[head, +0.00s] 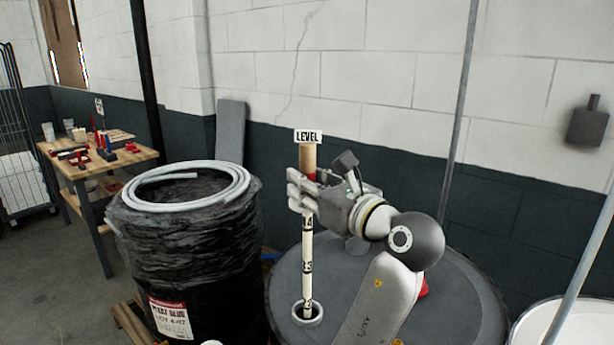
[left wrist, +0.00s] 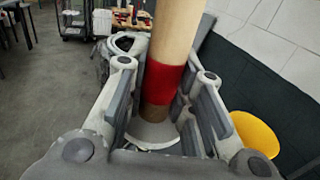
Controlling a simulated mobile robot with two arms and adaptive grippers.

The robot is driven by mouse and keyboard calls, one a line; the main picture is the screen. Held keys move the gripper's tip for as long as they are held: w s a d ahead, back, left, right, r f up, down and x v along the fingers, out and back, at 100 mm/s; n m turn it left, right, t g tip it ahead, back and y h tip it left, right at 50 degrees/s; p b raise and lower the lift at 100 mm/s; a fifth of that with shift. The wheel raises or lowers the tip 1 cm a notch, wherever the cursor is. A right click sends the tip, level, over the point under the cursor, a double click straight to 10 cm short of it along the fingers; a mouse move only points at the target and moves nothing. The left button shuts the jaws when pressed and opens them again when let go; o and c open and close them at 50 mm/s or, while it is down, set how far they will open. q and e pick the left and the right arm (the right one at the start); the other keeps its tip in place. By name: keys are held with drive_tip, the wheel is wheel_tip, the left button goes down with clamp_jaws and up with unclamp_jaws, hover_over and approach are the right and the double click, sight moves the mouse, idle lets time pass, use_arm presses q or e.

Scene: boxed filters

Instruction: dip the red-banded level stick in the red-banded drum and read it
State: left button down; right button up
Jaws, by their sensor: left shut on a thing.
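The level stick (head: 308,255) stands upright, with a "LEVEL" tag on top, a wooden upper part, a red band and a pale scale with black numbers. My left gripper (head: 305,190) is shut on it around the red band, which also shows between the fingers in the left wrist view (left wrist: 164,78). The stick's lower end is inside the ringed opening (head: 307,314) in the grey lid of a drum (head: 450,300). The submerged tip is hidden. No red band on this drum's side can be seen from here. My right gripper is out of view.
A black-wrapped drum (head: 190,255) with a coiled pale hose (head: 150,196) on top stands left of the grey lid. A workbench (head: 82,170) with small tools is farther left. A white-topped drum (head: 560,325) and a slanting grey pole (head: 590,250) are at right.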

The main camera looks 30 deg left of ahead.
use_arm(q)
drive_tip(key=shift+f+b, duration=0.4)
drive_tip(key=shift+f, duration=1.35)
drive_tip(key=shift+f+b, duration=0.5)
drive_tip(key=shift+f, duration=1.2)
drive_tip(key=b, duration=0.1)
hover_over(310, 275)
drive_tip(key=a, duration=0.1)
drive_tip(key=shift+w+f, duration=0.2)
drive_tip(key=shift+f, duration=2.15)
drive_tip(key=shift+f+b, duration=0.95)
drive_tip(key=shift+f, duration=3)
